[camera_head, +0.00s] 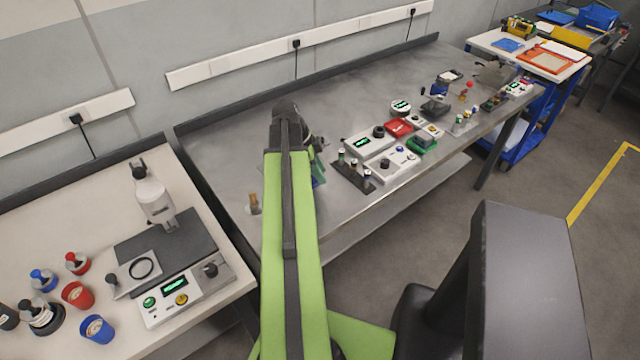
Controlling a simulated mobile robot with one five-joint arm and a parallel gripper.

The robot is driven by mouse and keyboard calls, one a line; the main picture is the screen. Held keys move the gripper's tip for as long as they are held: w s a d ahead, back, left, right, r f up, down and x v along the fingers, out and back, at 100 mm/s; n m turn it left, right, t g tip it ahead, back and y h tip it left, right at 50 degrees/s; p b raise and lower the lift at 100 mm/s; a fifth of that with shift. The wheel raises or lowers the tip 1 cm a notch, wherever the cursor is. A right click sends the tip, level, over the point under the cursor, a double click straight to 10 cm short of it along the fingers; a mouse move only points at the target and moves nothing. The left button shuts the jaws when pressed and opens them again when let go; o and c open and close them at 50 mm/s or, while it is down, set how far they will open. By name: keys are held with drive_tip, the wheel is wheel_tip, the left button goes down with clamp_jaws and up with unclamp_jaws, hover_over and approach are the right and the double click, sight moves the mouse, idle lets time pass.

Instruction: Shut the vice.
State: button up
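My green arm reaches forward over the grey metal bench (228,160). Its end bends down behind my own forearm. A small dark part of my gripper (318,145) shows just right of the arm, and its fingertips are hidden. Beside it, a small blue and green object (319,174) is partly covered by my arm, and I cannot tell what it is. No vice can be clearly made out. A dark grey and blue device (435,106) farther right on the bench may be one, but it is too small to tell its jaws.
Control boxes (368,145) and a black rack (352,176) line the bench's front edge. A white table (60,207) at left holds a microscope-like device (155,200) and cups (78,294). A blue trolley (525,128) stands at right. The back middle of the bench is clear.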

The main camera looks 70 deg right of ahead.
drive_tip(key=shift+s+f, duration=0.15)
drive_tip(key=shift+f, duration=0.3)
drive_tip(key=shift+c, duration=0.5)
clamp_jaws()
drive_tip(key=shift+d+n, duration=0.1)
drive_tip(key=shift+n, duration=0.2)
